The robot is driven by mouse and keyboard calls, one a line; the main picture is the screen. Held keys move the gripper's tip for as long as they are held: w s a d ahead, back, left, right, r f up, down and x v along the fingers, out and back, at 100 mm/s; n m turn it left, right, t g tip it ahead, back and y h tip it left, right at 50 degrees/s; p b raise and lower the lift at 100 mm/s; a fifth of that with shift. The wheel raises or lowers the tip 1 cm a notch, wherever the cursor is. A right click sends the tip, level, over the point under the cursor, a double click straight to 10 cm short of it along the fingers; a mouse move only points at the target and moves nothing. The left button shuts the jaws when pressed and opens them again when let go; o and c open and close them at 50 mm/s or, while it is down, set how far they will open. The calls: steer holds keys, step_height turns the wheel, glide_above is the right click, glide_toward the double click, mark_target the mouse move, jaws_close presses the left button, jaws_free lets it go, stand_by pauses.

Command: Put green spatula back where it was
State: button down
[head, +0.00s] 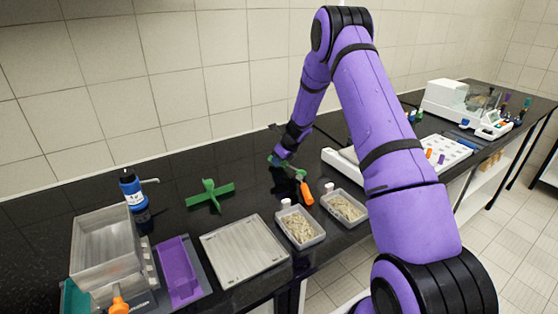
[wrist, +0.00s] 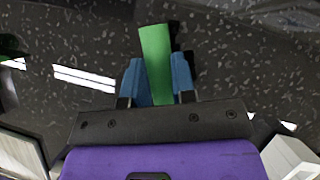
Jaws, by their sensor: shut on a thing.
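The green spatula (wrist: 155,58) is between the blue fingertips of my gripper (wrist: 158,82) in the wrist view. One flat green end sticks out past the fingers over the dark speckled counter. In the head view my gripper (head: 285,165) is low over the black counter at mid-picture, and bits of the green spatula (head: 273,160) show around it. The rest is hidden by the gripper. I cannot tell whether the spatula touches the counter. A green cross-shaped piece (head: 210,194) stands on the counter to the left of my gripper.
An orange-handled tool (head: 306,193) lies just in front of my gripper. Two trays of pale grains (head: 301,237) (head: 344,206), a flat grey tray (head: 243,262), a purple tray (head: 179,274) and a blue bottle (head: 133,190) stand nearby. The back-left counter is clear.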

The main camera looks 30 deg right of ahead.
steer(key=shift+f, duration=0.2)
steer(key=c, duration=0.9)
jaws_free()
steer(key=shift+c, duration=0.2)
